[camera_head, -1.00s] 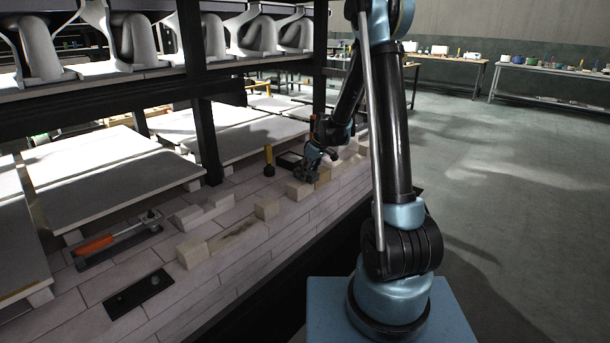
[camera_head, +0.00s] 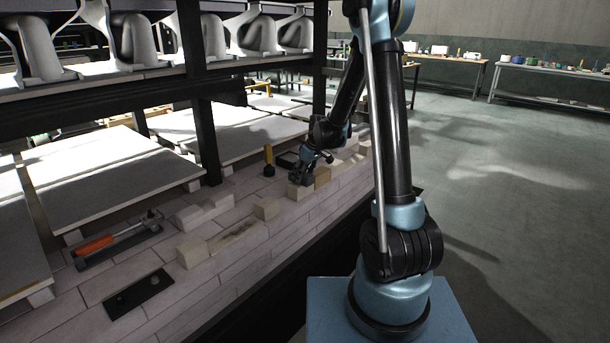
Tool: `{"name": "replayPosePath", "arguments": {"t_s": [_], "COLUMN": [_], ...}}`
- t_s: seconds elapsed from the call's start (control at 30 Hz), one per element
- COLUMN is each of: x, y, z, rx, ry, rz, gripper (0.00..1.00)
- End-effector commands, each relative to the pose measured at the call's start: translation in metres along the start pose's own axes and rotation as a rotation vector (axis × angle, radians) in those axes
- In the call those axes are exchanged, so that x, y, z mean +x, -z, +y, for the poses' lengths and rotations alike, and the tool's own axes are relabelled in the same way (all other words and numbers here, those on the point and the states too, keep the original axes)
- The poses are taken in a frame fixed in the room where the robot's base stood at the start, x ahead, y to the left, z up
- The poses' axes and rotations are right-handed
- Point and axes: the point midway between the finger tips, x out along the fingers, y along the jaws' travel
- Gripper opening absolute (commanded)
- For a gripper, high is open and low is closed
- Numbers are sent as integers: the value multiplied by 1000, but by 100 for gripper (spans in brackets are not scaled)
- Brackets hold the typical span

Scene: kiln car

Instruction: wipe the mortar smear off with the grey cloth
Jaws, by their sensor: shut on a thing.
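The mortar smear (camera_head: 234,238) is a dark brownish patch on the pale brick course, between two small upright blocks. My gripper (camera_head: 301,178) is farther back along the same course, to the right of the smear and apart from it. It points down just above a pale block (camera_head: 299,191). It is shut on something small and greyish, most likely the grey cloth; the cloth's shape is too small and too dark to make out. I see no other grey cloth lying on the bricks.
Pale blocks (camera_head: 192,252) and (camera_head: 267,208) stand at the smear's two ends. A dark plate (camera_head: 139,294), an orange-handled tool (camera_head: 95,246) and a yellow-handled tool (camera_head: 268,158) lie or stand nearby. A black post (camera_head: 207,140) rises behind.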

Motion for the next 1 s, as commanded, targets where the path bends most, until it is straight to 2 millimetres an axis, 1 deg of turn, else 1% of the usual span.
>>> {"name": "replayPosePath", "arguments": {"t_s": [0.57,1.0], "x": [0,0], "y": [0,0], "z": [-2,-30], "rx": [-1,-2], "ry": [0,0], "rz": [0,0], "gripper": [11,11]}}
